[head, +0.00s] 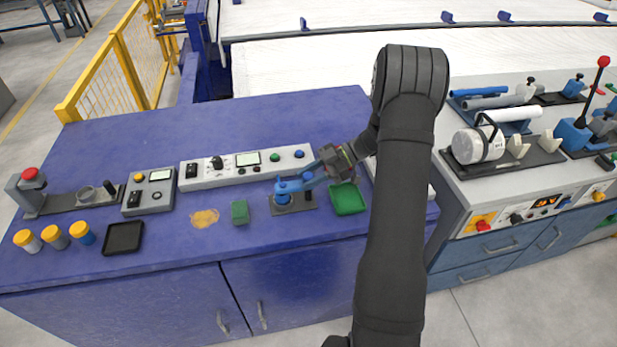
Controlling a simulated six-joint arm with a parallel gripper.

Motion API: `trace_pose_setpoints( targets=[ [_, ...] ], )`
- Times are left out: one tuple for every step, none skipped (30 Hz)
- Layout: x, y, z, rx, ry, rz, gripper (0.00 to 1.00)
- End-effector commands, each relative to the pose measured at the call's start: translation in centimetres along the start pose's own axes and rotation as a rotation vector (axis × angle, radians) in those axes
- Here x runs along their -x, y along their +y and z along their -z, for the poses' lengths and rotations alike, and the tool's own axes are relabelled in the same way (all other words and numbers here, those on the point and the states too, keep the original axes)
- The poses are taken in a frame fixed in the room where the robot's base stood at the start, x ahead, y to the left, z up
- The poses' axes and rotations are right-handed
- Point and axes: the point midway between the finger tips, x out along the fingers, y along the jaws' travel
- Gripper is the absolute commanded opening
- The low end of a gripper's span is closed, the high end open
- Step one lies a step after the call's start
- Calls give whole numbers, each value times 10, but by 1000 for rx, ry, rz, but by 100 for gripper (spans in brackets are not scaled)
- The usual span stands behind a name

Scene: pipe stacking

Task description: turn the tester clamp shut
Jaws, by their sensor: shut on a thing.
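The tester clamp (283,198) is a small blue fixture on a dark base plate (303,202), on the blue bench in front of a long grey tester box (240,169). A blue arm of the clamp reaches right towards my gripper. My gripper (318,174) comes in from the right and is shut on what looks like this clamp arm. The fingertips are small here, and the exact grip and the clamp's angle are hard to make out.
A green tray (348,199) lies just right of the clamp, below my gripper. A green block (240,211) stands to its left, beside a yellow patch. A black tray (123,237) and orange-capped jars (54,236) are further left. A grey bench with pipes stands at right.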

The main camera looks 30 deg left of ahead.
Motion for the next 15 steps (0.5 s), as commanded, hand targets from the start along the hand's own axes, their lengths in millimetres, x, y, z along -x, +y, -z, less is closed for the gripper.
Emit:
trace_pose_setpoints(
  targets=[
    [-2,-3,-1,5,3,29,0],
    [-2,-3,-1,9,3,39,0],
    [-3,-3,-1,13,4,51,0],
    [-3,-4,-1,15,5,59,0],
    [-3,-4,-1,18,6,66,0],
    [-3,-4,-1,20,6,73,0],
    [-3,-4,-1,22,6,78,0],
    [-4,-4,-1,23,6,83,0],
    [-4,-5,0,25,7,88,0],
    [-4,-5,0,25,7,91,0],
    [-4,-5,0,26,7,93,0],
    [-4,-5,0,26,8,95,0],
    [-4,-5,0,26,8,96,0],
    [-5,-6,0,26,8,97,0],
    [-5,-6,0,26,8,97,0]
  ],
)
